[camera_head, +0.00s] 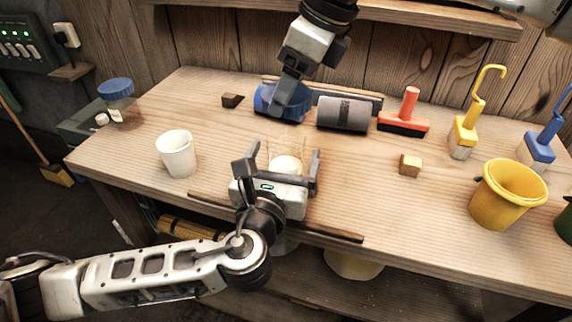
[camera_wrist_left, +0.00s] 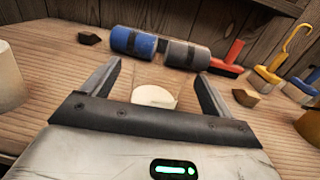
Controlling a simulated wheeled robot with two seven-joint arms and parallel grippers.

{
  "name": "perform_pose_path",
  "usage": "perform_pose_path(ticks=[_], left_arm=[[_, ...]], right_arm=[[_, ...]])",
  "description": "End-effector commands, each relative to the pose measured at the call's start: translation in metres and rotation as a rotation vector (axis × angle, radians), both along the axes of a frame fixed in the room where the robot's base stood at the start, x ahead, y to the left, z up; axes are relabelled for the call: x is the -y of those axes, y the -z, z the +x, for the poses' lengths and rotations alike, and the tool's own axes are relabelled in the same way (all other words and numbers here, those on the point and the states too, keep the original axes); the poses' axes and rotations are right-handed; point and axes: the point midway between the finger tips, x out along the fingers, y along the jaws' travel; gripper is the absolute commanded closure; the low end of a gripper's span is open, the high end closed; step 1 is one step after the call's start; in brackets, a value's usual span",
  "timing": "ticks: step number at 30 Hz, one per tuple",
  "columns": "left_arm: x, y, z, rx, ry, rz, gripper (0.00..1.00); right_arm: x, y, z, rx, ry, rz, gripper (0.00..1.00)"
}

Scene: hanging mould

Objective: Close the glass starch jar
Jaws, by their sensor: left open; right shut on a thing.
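The glass starch jar (camera_head: 286,164) stands near the table's front edge, clear-walled, with white starch inside. It also shows in the left wrist view (camera_wrist_left: 154,97) with no lid on it. My left gripper (camera_head: 282,155) is open, its fingers on either side of the jar with gaps. My right gripper (camera_head: 291,108) comes down from the top of the head view, beyond the jar, and is shut on what looks like the lid. The lid's outline is unclear against the blue behind it. The right gripper is outside the left wrist view.
A blue roll (camera_wrist_left: 133,42) and a grey roll (camera_head: 343,114) lie behind the jar. A white cup (camera_head: 176,154) stands left. A wooden block (camera_head: 410,165), a red-handled brush (camera_head: 405,115) and a yellow bucket (camera_head: 506,195) are right. A blue-lidded jar (camera_head: 116,97) stands far left.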

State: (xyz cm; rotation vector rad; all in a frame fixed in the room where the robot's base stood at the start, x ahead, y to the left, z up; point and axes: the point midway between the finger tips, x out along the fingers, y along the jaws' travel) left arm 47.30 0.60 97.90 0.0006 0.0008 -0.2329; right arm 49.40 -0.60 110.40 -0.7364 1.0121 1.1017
Motion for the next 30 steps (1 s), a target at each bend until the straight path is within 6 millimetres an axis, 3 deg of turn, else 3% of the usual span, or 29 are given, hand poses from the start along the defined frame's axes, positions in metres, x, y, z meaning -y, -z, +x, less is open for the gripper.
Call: perform_pose_path(ticks=[6, 18, 25, 30], left_arm=[[0.006, 0.0, 0.024, 0.002, 0.0, 0.001, 0.14], [0.007, 0.0, 0.029, 0.0, 0.0, 0.0, 0.14], [0.007, 0.0, 0.029, 0.0, 0.0, 0.0, 0.78], [0.007, 0.0, 0.029, 0.0, 0.0, 0.0, 0.81]], right_arm=[[0.0, 0.0, 0.0, 0.0, 0.0, 0.0, 0.52], [0.0, 0.0, 0.0, 0.0, 0.0, 0.0, 0.52], [0.0, 0.0, 0.0, 0.0, 0.0, 0.0, 0.52], [0.0, 0.01, 0.0, -0.003, -0.001, 0.001, 0.52]])
